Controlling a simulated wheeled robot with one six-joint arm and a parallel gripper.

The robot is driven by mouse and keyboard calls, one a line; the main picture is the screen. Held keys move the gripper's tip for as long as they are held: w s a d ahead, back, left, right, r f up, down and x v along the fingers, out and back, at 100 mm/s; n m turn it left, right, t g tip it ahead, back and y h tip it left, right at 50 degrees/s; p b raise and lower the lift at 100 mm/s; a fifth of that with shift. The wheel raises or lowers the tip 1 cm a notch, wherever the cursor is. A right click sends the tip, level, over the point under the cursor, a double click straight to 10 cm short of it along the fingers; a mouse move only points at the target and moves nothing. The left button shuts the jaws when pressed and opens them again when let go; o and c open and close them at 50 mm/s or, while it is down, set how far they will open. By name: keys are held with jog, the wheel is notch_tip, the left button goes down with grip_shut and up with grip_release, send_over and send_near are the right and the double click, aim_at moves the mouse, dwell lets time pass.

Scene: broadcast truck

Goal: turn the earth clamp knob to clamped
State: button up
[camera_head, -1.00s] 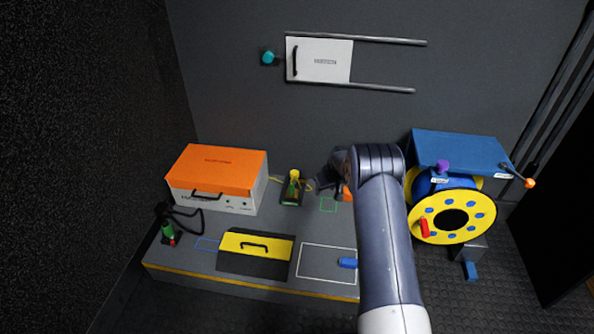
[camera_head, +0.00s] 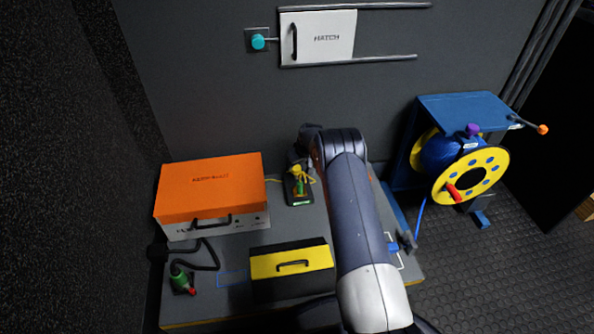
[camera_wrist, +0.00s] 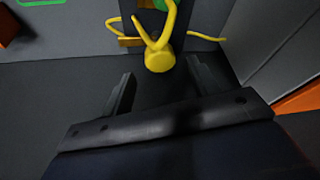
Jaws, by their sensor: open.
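The earth clamp, as far as I can tell, has a yellow knob (camera_head: 297,171) on a green and dark base (camera_head: 299,190), on the bench beside the orange-topped case. In the wrist view a yellow knob (camera_wrist: 159,60) with two yellow prongs shows just ahead of my fingers. My gripper (camera_wrist: 161,72) is open, one finger to each side of the knob in the picture. Nothing is held. I cannot tell whether the fingers touch the knob. In the head view my fingers cannot be made out; my wrist is just behind and right of the clamp.
An orange-topped case (camera_head: 210,185) stands left of the clamp. A yellow and black box (camera_head: 291,262) is in front. A green connector with a red tip (camera_head: 181,278) is front left. A cable reel (camera_head: 470,173) stands right.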

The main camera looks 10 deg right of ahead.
aim_at(296, 168)
jog(key=shift+b+x, duration=0.5)
jog(key=shift+x, duration=1.15)
jog(key=shift+c, duration=0.4)
jog(key=c, duration=0.9)
